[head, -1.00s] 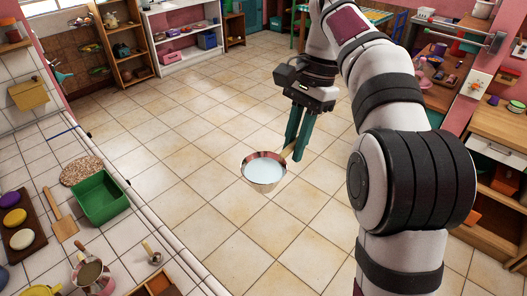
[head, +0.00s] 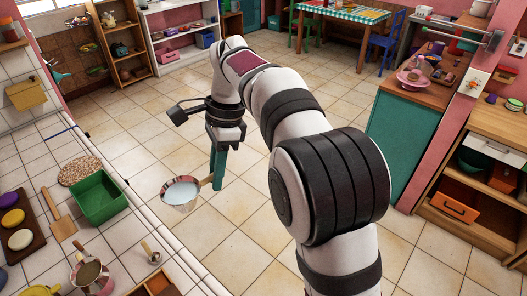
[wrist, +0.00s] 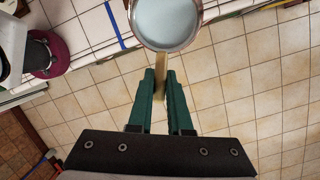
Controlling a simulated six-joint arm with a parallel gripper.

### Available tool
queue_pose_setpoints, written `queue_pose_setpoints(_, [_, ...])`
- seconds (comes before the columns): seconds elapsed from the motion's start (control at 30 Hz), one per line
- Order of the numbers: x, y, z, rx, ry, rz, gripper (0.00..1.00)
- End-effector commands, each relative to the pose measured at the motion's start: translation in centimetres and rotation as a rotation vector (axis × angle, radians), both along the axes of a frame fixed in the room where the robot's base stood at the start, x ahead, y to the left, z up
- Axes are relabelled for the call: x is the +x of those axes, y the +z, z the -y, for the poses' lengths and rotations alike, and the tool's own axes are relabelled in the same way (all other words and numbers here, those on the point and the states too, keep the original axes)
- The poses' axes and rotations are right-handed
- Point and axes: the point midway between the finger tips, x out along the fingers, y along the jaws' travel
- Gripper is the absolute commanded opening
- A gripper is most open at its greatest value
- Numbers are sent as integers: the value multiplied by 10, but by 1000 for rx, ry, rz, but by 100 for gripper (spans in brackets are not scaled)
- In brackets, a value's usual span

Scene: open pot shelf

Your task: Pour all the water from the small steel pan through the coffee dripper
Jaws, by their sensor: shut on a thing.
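The small steel pan (head: 181,207) is full of pale water and hangs over the floor to the right of the white tiled counter. It looks about level, and it also shows in the wrist view (wrist: 165,46). My gripper (head: 217,184) has green fingers shut on the pan's wooden handle, also seen in the wrist view (wrist: 161,80). What looks like the coffee dripper (head: 90,274), with brown contents and a wooden handle beside it, stands on the near counter at lower left. The pan is apart from it, farther back and to the right.
On the counter are a green tray (head: 99,203), a speckled round mat (head: 80,171), a wooden board (head: 60,226), a dark board with coloured discs (head: 22,250) and a small scoop-like utensil (head: 150,254). The counter edge runs between pan and dripper. The floor is clear.

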Motion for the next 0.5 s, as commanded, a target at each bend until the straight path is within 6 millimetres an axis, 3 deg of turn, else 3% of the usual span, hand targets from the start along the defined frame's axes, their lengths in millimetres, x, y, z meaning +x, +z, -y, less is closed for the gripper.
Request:
queue_pose_setpoints(0.17, [-32,-49,-103,-12,-202,-44,0])
queue_pose_setpoints(0.3, [-75,-86,-179,-14,-411,-77,0])
queue_pose_setpoints(0.4, [-112,-108,-223,-10,-561,-98,0])
queue_pose_setpoints(0.5, [-144,-125,-254,-6,-689,-115,0])
